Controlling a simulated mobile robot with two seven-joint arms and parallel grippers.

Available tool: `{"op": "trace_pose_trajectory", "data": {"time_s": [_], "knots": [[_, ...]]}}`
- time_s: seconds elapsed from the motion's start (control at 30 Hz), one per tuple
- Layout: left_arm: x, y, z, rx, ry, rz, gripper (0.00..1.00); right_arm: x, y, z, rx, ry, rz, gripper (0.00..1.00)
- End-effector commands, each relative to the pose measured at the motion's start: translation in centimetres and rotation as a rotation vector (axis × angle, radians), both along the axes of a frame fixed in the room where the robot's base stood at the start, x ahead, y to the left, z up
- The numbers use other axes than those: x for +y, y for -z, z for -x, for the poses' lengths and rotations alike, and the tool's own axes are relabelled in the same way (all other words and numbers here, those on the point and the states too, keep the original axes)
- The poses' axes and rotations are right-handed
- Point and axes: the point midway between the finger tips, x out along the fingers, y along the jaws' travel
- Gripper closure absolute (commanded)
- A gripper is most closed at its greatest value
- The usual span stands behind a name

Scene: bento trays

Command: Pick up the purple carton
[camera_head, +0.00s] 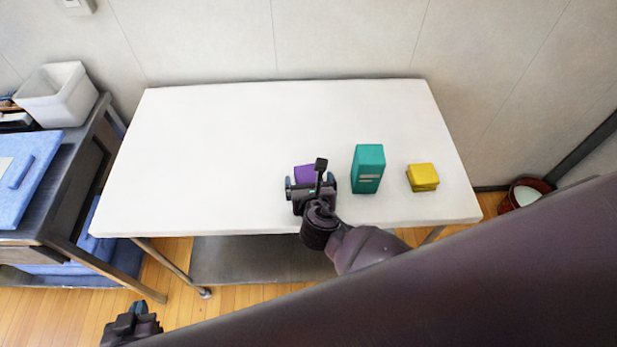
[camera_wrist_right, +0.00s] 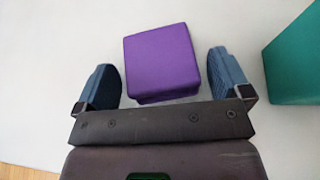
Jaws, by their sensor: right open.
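The purple carton (camera_head: 304,174) stands on the white table (camera_head: 220,150), partly hidden behind my right gripper (camera_head: 311,186) in the head view. In the right wrist view the purple carton (camera_wrist_right: 161,60) lies between the two blue fingertips of my right gripper (camera_wrist_right: 163,78), with a gap on each side. The right gripper is open and holds nothing. My left gripper (camera_head: 130,322) is at the bottom left of the head view, below the table's front edge and away from the carton. Its fingers are too small to judge.
A tall teal carton (camera_head: 368,168) stands just right of the purple one; its side also shows in the right wrist view (camera_wrist_right: 297,58). A yellow item (camera_head: 422,176) is further right. The left half of the table is clear. A white bin (camera_head: 56,98) stands on the left side cart.

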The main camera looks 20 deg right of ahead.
Motion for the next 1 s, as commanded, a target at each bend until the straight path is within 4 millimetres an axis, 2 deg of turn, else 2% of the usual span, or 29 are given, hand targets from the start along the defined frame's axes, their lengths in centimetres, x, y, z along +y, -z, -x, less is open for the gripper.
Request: {"op": "trace_pose_trajectory", "data": {"time_s": [0.27, 0.6, 0.87, 1.0], "knots": [[0.0, 0.0, 0.0, 0.000, 0.000, 0.000, 1.00, -0.1, 0.1, -0.2, 0.000, 0.000, 0.000, 0.06], [0.0, 0.0, 0.0, 0.000, 0.000, 0.000, 1.00, -0.1, 0.1, -0.2, 0.000, 0.000, 0.000, 0.57], [0.0, 0.0, 0.0, 0.002, 0.000, 0.000, 1.00, -0.1, -0.1, -0.2, -0.001, 0.000, 0.000, 0.57], [0.0, -0.1, 0.1, 0.004, 0.000, 0.000, 1.00, 0.0, -1.3, -0.3, -0.003, 0.000, -0.002, 0.57]]}}
